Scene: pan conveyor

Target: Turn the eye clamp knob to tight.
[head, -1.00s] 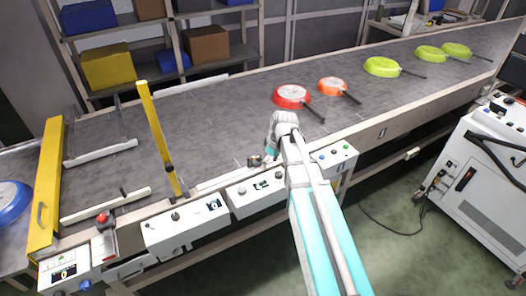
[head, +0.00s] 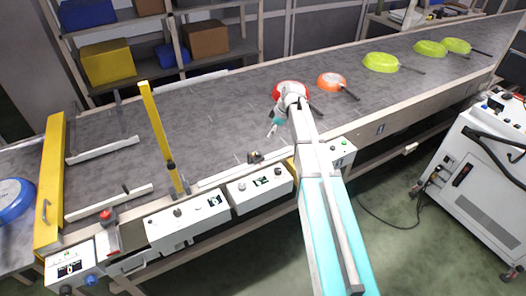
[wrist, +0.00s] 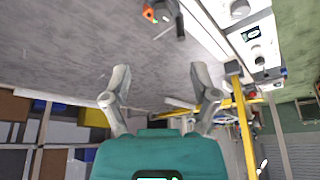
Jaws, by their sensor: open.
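A small dark sensor eye with its clamp (head: 255,157) sits at the near edge of the conveyor, left of my arm. In the wrist view the clamp (wrist: 162,11) is at the top edge, partly cut off, with an orange part, a dark body and a thin rod beside it. Which part is the knob, and its setting, I cannot tell. My gripper (head: 272,130) hangs over the belt, beyond and slightly right of the clamp, apart from it. In the wrist view my gripper (wrist: 160,85) has its two fingers spread, with nothing between them.
White control boxes (head: 187,222) line the conveyor's near side. A yellow post (head: 160,135) stands to the left. A red pan (head: 287,88), an orange pan (head: 331,82) and several green pans lie farther along the belt. The belt between post and gripper is mostly clear.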

